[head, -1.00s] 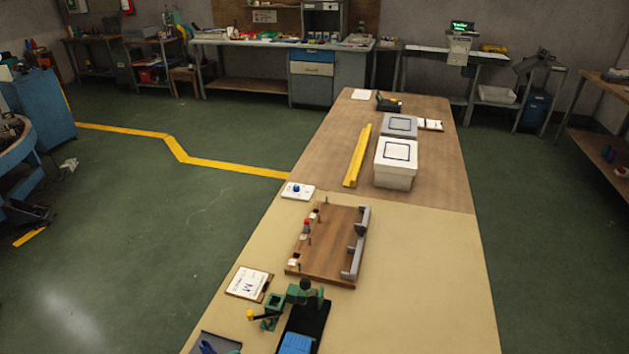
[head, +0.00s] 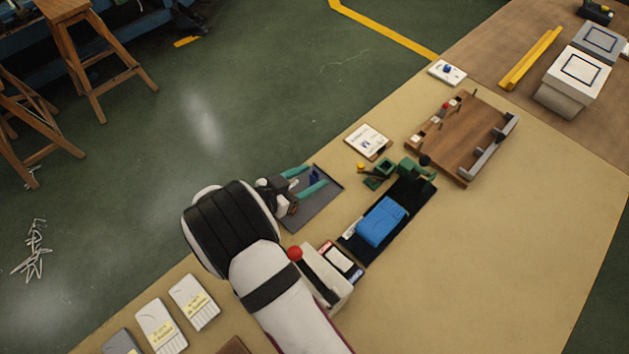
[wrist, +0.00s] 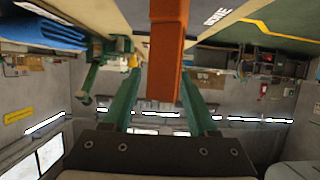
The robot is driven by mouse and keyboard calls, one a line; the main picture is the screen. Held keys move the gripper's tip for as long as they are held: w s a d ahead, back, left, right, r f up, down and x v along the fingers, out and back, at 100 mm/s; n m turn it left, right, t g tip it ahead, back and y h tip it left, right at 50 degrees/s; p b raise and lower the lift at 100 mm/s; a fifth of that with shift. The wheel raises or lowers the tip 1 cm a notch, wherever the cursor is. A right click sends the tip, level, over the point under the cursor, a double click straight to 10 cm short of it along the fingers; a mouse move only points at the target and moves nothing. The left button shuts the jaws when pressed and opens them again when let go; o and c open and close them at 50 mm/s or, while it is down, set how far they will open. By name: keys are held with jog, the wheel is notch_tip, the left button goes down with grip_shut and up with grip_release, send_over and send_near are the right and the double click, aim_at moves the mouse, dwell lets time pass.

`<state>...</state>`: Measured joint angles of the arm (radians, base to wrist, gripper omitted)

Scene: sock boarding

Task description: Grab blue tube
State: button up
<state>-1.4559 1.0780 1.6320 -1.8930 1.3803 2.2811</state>
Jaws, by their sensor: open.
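A small dark blue piece (head: 314,174), possibly the blue tube, shows at the dark grey tray (head: 306,213) in the head view. My gripper (head: 317,176) reaches over this tray with its two teal fingers apart, one on each side of the dark blue piece. I cannot tell whether they touch it. In the wrist view my gripper (wrist: 157,82) also shows its fingers apart. An orange-brown bar (wrist: 168,45) stands in the gap between them; I cannot match it to anything in the head view.
A bright blue folded cloth (head: 382,222) lies on a black board beside the tray, with a green clamp-like device (head: 408,167) at its far end. A clipboard (head: 367,140) and a wooden fixture board (head: 460,135) lie beyond.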

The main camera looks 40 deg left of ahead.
jog(key=shift+w+f, duration=0.1)
jog(key=shift+w, duration=0.15)
grip_shut()
